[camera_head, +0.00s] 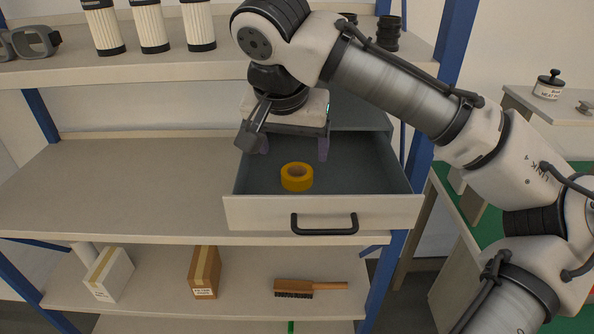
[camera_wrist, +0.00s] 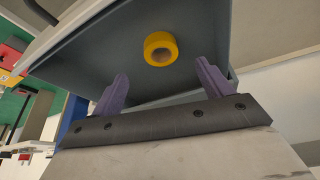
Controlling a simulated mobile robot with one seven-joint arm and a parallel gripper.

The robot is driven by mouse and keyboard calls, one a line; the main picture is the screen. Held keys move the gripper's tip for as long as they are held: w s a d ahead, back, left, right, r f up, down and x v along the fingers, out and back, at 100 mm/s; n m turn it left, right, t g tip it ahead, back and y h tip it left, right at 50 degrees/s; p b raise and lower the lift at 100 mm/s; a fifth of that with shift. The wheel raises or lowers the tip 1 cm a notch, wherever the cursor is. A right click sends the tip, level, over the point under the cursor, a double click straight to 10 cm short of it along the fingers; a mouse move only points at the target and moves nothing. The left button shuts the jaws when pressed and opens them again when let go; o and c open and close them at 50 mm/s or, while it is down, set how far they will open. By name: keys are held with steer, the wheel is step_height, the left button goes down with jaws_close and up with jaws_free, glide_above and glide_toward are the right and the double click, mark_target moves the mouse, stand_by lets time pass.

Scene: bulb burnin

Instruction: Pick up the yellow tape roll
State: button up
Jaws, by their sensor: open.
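The yellow tape roll (camera_head: 297,177) lies flat on the grey floor of an open drawer (camera_head: 262,214), in the front half and left of its middle. It also shows in the wrist view (camera_wrist: 160,49), beyond the fingertips and roughly between them. My gripper (camera_head: 294,150) is above the drawer, behind the roll in the head view, with its fingers pointing down. In the wrist view its two purple fingers (camera_wrist: 162,70) are spread wide with nothing between them. The roll is apart from both fingers.
The drawer has low walls and a black front handle (camera_head: 324,224). Three filters (camera_head: 151,27) stand on the shelf above. Two boxes (camera_head: 204,272) and a brush (camera_head: 310,287) are on the shelf below. The shelf left of the drawer (camera_head: 130,185) is bare. A blue post (camera_head: 418,165) stands right.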

mark_target(297, 173)
steer(key=shift+p+x, duration=1.05)
steer(key=shift+x, duration=2.9)
steer(key=shift+w, duration=0.15)
steer(key=c, duration=1.1)
steer(key=shift+r, duration=0.1)
